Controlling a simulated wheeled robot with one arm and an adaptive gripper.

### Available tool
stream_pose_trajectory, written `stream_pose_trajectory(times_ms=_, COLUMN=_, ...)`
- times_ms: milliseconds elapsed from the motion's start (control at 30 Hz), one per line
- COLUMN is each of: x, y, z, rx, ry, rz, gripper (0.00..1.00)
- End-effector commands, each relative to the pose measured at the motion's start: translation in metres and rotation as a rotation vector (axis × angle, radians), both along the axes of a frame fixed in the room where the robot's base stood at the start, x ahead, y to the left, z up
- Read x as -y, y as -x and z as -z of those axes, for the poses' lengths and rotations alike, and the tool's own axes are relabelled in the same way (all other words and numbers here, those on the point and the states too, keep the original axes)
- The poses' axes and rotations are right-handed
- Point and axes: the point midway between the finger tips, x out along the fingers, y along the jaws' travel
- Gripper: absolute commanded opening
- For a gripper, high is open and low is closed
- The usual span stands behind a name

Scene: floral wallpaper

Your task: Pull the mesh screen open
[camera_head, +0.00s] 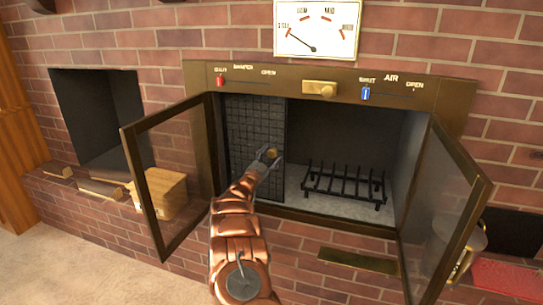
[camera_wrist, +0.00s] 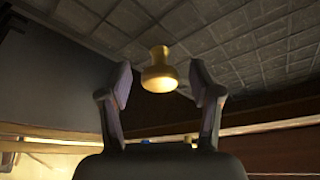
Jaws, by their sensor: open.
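The dark mesh screen (camera_head: 248,135) covers the left part of the firebox opening in the head view. It fills the upper part of the wrist view as a dark grid (camera_wrist: 265,45). Its round brass knob (camera_wrist: 159,76) stands out from the screen between my fingers in the wrist view. My gripper (camera_head: 268,155) is at the knob in the head view and partly hides it. The fingers (camera_wrist: 162,88) are open, one on each side of the knob, with a visible gap on both sides.
Two framed glass doors, left (camera_head: 165,180) and right (camera_head: 452,215), stand swung open on either side of the firebox. A black grate (camera_head: 343,185) sits inside at the right. A damper and air control panel (camera_head: 320,89) runs above. Brick wall surrounds it.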

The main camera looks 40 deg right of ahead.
Motion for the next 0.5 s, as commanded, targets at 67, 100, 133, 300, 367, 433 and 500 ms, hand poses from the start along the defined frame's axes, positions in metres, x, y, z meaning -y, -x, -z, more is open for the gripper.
stream_pose_trajectory(times_ms=67, x=-0.007, y=0.002, z=0.003, rx=-0.002, ry=-0.002, rz=-0.002, gripper=0.64)
stream_pose_trajectory(times_ms=100, x=-0.01, y=0.003, z=0.004, rx=-0.002, ry=-0.002, rz=-0.001, gripper=0.64)
stream_pose_trajectory(times_ms=133, x=-0.013, y=0.005, z=0.005, rx=-0.002, ry=-0.002, rz=-0.001, gripper=0.64)
stream_pose_trajectory(times_ms=300, x=-0.033, y=0.011, z=0.011, rx=0.0, ry=-0.003, rz=-0.001, gripper=0.64)
stream_pose_trajectory(times_ms=367, x=-0.041, y=0.014, z=0.013, rx=-0.001, ry=-0.001, rz=-0.001, gripper=0.64)
stream_pose_trajectory(times_ms=433, x=-0.05, y=0.017, z=0.017, rx=-0.001, ry=-0.002, rz=-0.002, gripper=0.64)
stream_pose_trajectory(times_ms=500, x=-0.059, y=0.021, z=0.02, rx=-0.003, ry=-0.002, rz=-0.003, gripper=0.64)
